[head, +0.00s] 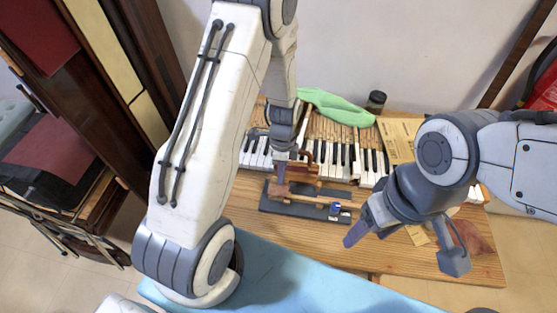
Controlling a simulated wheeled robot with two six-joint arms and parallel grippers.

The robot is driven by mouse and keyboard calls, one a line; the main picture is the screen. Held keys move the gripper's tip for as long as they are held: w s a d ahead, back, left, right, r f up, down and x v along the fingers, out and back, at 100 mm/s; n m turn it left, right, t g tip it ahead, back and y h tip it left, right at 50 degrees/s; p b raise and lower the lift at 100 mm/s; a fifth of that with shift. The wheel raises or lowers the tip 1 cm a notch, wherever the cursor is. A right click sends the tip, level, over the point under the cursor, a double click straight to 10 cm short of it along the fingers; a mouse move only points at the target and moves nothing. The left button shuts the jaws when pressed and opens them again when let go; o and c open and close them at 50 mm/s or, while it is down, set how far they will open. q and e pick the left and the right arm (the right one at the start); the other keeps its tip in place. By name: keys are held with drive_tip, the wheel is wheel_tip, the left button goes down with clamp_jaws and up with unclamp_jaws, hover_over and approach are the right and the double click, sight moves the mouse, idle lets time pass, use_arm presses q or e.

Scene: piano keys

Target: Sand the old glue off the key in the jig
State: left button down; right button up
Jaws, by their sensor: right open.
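The jig (305,209) is a long dark board on the wooden table, in front of the piano keys. A pale wooden key (310,199) appears to lie along it, with a small blue part (336,207) near its right end. My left gripper (281,176) points down over the jig's left part. A small brown piece shows at its fingertips, but I cannot tell whether it is gripped. My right gripper (405,249) is open and empty, to the right of the jig, with its fingers spread wide. Any glue is too small to make out.
A reddish-brown wooden item (303,168) stands just behind the jig. The row of piano keys (340,155) runs behind that. A green cloth (336,106), a dark jar (376,101) and a tan sheet (398,139) lie at the back.

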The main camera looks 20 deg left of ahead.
use_arm(q)
wheel_tip(320, 180, up, 5)
drive_tip(key=p, duration=0.3)
drive_tip(key=shift+r+p, duration=0.15)
drive_tip(key=shift+p, duration=0.25)
